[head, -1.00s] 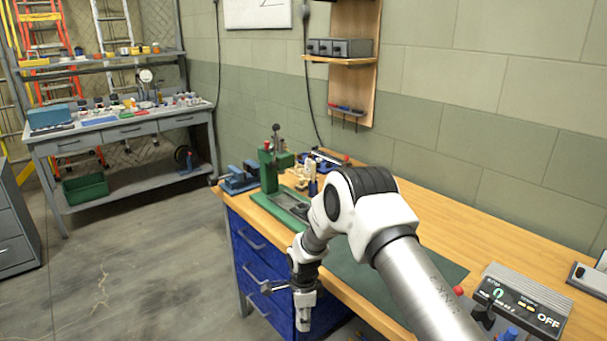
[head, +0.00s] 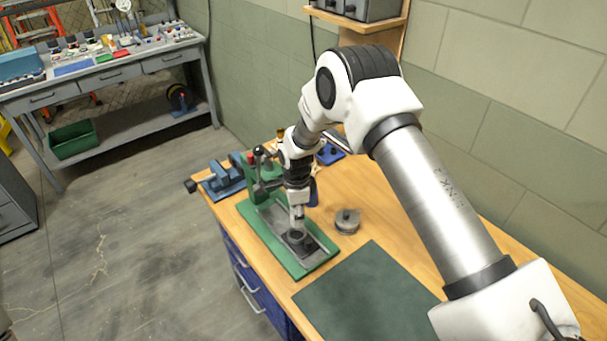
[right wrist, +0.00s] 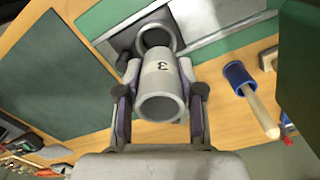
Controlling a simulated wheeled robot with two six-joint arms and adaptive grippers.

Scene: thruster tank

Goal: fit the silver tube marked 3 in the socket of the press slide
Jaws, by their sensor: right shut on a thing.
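The silver tube marked 3 (right wrist: 160,82) is held between the two fingers of my right gripper (right wrist: 158,110) in the right wrist view. The gripper also shows in the head view (head: 297,212), pointing down over the green press (head: 262,215). The socket (right wrist: 157,36), a grey ring on the press slide (right wrist: 122,40), lies just beyond the tube's far end. The tube's far end overlaps the socket in this view; I cannot tell whether they touch. In the head view the socket (head: 297,240) is under the gripper. My left gripper is not in view.
A round metal piece with a knob (head: 347,221) stands right of the press. A blue vise (head: 222,181) is at its left. A green mat (head: 365,290) lies flat in front. A blue-and-wood handled tool (right wrist: 250,98) shows in the wrist view.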

